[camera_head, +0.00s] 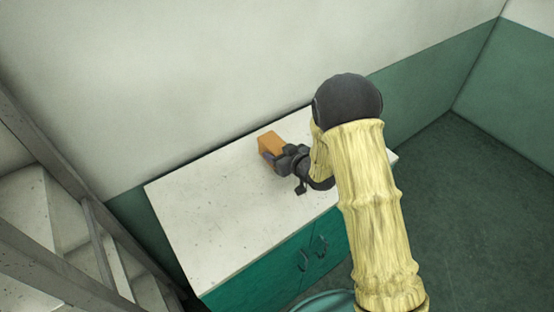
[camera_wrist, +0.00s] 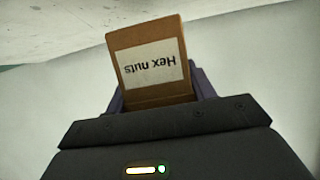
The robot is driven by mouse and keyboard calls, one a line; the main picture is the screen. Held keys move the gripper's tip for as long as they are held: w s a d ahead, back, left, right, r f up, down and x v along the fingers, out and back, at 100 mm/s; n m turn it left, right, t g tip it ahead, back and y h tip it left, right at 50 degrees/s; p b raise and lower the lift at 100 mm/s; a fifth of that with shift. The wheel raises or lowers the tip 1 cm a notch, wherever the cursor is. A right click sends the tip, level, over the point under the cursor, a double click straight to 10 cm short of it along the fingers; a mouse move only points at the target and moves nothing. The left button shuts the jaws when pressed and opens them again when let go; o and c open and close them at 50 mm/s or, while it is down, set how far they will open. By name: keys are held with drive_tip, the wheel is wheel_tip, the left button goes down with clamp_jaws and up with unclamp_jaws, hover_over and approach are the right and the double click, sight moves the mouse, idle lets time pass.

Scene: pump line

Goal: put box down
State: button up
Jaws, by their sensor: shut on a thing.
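The box is a small orange-brown carton (camera_head: 270,142) over the back part of a white-topped cabinet (camera_head: 215,215) in the head view. In the wrist view the box (camera_wrist: 146,41) carries a white label reading "Hex nuts", which appears upside down. My gripper (camera_head: 272,157) is shut on the box, with a dark finger on each side of it in the wrist view (camera_wrist: 160,95). I cannot tell whether the box touches the cabinet top or hangs just above it.
The cabinet top is bare to the left of the box. A white and green wall (camera_head: 200,80) stands close behind. The cabinet has green doors with dark handles (camera_head: 312,253). Metal stairs (camera_head: 60,215) stand at the left. Green floor (camera_head: 470,220) is open at the right.

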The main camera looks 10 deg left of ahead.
drive_tip(key=shift+f, duration=0.15)
drive_tip(key=shift+f, duration=0.1)
drive_tip(key=shift+w+f+p, duration=0.1)
drive_tip(key=shift+f+p, duration=0.7)
drive_tip(key=shift+f, duration=1.2)
drive_tip(key=shift+s+d, duration=0.1)
drive_tip(key=shift+s, duration=0.1)
drive_tip(key=shift+f, duration=0.1)
drive_tip(key=o, duration=1.1)
